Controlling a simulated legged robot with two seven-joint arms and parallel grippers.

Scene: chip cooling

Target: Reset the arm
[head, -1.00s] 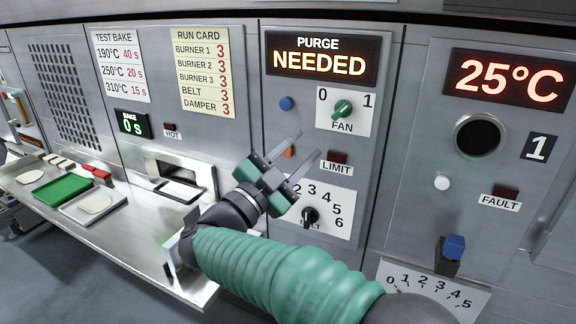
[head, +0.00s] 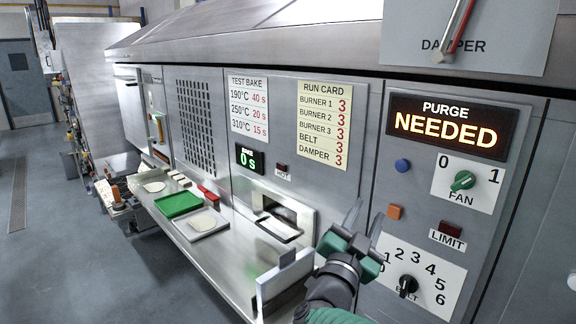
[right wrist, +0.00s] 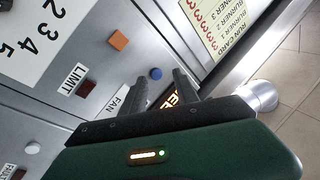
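My right gripper (head: 367,210) is in front of the control panel (head: 400,262), to the left of the orange button (head: 395,211). Its two fingers are apart with nothing between them. In the right wrist view the right gripper (right wrist: 159,74) also shows open and empty. The blue button (right wrist: 156,73) appears in the gap between its fingers. The black belt knob (head: 408,285) is just right of my gripper in the head view. My left gripper is not in view.
An open slot (head: 282,215) is left of my gripper. The display (head: 446,127) reads PURGE NEEDED. Floor at left is open.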

